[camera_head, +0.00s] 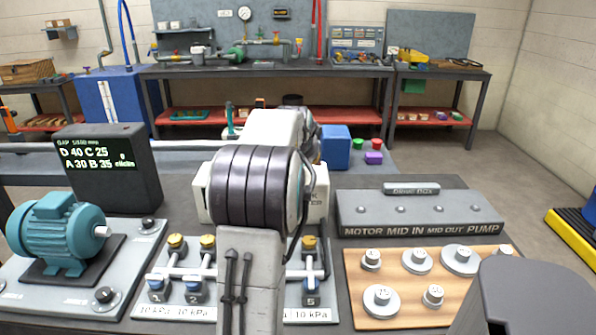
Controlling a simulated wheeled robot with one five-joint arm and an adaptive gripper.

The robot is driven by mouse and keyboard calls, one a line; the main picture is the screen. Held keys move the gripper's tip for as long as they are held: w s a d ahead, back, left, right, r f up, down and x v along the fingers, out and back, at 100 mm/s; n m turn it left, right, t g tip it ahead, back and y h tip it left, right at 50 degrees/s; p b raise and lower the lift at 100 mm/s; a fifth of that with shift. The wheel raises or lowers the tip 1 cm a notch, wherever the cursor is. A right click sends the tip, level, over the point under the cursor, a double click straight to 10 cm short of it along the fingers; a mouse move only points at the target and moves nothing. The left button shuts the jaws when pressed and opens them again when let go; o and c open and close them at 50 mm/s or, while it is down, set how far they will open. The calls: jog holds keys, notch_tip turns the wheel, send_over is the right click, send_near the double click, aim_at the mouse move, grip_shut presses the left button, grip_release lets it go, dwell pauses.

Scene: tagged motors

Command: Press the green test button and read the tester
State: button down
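A black display box (110,165) stands at the left of the table. My gripper is not visible.
A teal motor (62,235) stands on a plate at the left. Numbered blue-tagged valves (194,290) stand at front. A grey box (418,211) reads "MOTOR MID IN MID OUT PUMP". Several metal discs lie on a wooden board (408,286). Red (376,144) and purple (374,158) pieces sit behind.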

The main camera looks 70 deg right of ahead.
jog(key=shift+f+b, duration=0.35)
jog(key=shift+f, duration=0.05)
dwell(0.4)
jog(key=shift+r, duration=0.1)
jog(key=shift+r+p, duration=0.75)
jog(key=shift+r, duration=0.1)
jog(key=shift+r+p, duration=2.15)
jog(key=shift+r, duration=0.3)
